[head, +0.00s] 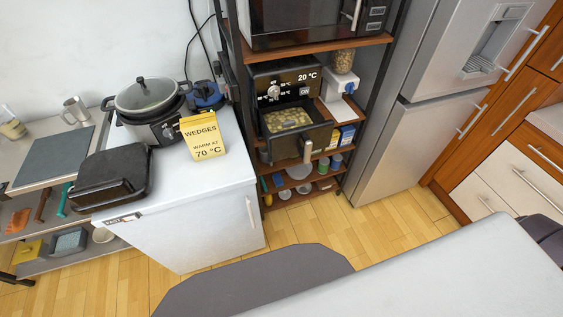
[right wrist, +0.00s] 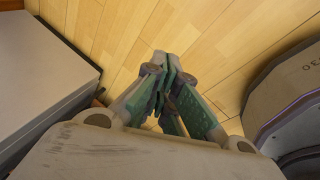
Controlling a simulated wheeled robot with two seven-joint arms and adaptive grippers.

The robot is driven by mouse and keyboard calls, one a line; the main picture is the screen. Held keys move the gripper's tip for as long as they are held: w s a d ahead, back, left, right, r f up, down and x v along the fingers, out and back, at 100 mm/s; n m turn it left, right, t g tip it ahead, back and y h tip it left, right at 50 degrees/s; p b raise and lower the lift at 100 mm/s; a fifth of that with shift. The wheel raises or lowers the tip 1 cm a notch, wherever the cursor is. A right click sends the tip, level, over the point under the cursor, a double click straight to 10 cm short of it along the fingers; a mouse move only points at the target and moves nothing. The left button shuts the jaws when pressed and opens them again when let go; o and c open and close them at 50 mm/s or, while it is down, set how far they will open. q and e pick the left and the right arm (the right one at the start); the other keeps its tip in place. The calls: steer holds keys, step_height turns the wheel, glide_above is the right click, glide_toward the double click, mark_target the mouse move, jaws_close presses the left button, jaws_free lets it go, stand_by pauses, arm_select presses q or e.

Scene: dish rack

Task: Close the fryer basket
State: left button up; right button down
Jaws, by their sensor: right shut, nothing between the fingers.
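The fryer (head: 284,85) is a dark unit with a knob and a 20 °C display, on a shelf of the brown rack in the head view. Its basket (head: 288,119) is pulled out towards the front and holds yellowish-green pieces. The basket's handle (head: 308,150) points forward and down. My right gripper (right wrist: 170,62) is shut and empty in the right wrist view, above the wooden floor and away from the fryer. Neither gripper shows in the head view.
A microwave (head: 312,20) stands on the shelf above the fryer. A white cabinet (head: 185,215) at the left carries a pot (head: 150,100), a black appliance (head: 112,178) and a yellow sign (head: 203,137). A fridge (head: 420,130) stands right of the rack. Wooden floor (head: 380,225) lies open before the rack.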

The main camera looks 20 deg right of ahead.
steer(key=w+d+r+n+t+b, duration=0.1)
steer(key=w+r+t, duration=0.1)
steer(key=w+r, duration=0.35)
steer(key=w+d+r+n+t, duration=0.1)
steer(key=w+r+n+t, duration=0.15)
steer(key=w, duration=0.65)
steer(key=w+d+r+n+t+b, duration=0.1)
steer(key=w+r, duration=0.4)
steer(key=w, duration=0.2)
steer(key=w+a+r+n+t+y, duration=0.3)
steer(key=w+a+r, duration=0.2)
steer(key=w+r, duration=0.4)
steer(key=w+a+r+n+t+y, duration=0.1)
steer(key=w+a+r+n+y, duration=0.2)
steer(key=a+r, duration=0.45)
steer(key=w+a+r+n+t+y, duration=0.2)
steer(key=w+a+r+n+y, duration=0.1)
steer(key=a+r, duration=0.45)
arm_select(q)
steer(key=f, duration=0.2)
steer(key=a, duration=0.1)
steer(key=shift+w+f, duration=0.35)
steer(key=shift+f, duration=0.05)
arm_select(e)
steer(key=s+a+r+n+g+y, duration=0.2)
steer(key=s+a+r+n+y, duration=0.1)
steer(key=a+r+n+y, duration=0.4)
steer(key=a+r+n, duration=0.2)
steer(key=a, duration=0.1)
steer(key=shift+r, duration=0.35)
